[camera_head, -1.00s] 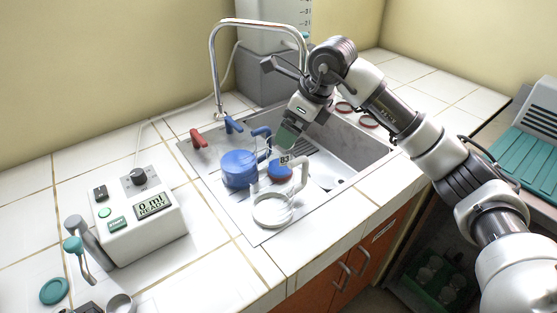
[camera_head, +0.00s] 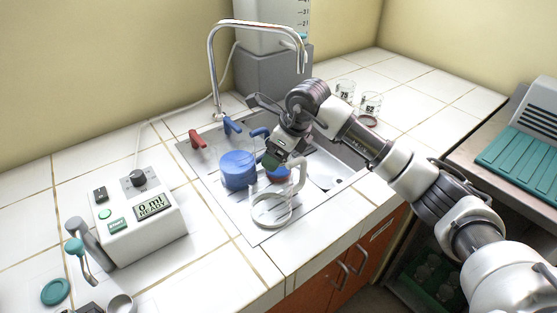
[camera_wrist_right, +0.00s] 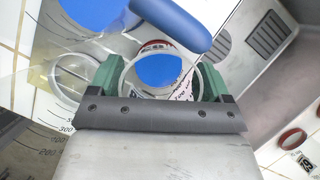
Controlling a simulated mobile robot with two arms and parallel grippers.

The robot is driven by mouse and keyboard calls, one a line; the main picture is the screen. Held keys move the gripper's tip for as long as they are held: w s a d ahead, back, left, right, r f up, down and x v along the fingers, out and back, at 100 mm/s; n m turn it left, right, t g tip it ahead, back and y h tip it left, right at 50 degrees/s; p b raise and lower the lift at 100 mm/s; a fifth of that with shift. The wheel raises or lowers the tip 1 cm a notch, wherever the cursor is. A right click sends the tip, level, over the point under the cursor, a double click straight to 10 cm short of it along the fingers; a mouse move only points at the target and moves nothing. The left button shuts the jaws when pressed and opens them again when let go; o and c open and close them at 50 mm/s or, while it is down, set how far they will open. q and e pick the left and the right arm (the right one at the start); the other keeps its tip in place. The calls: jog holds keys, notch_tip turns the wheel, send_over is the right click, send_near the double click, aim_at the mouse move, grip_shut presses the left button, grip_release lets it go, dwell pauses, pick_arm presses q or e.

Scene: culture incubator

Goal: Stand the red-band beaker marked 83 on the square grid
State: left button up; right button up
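The red-band beaker marked 83 (camera_wrist_right: 158,68), holding blue liquid, stands in the sink area. In the head view it is partly hidden behind my right gripper (camera_head: 272,163). In the wrist view the green fingertips of my right gripper (camera_wrist_right: 162,80) are apart, one on each side of the beaker's round rim. There is little gap on either side, and I see no clear grip. My left gripper is not in view.
A larger vessel of blue liquid (camera_head: 238,170) stands left of the gripper. A clear ring-shaped vessel (camera_head: 270,211) is in front. Two red-band beakers (camera_head: 345,90) (camera_head: 370,103) stand behind my arm. The faucet (camera_head: 213,70) arches behind; a white meter box (camera_head: 137,215) is left.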

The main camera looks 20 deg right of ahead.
jog(key=c, duration=0.7)
jog(key=shift+r, duration=0.15)
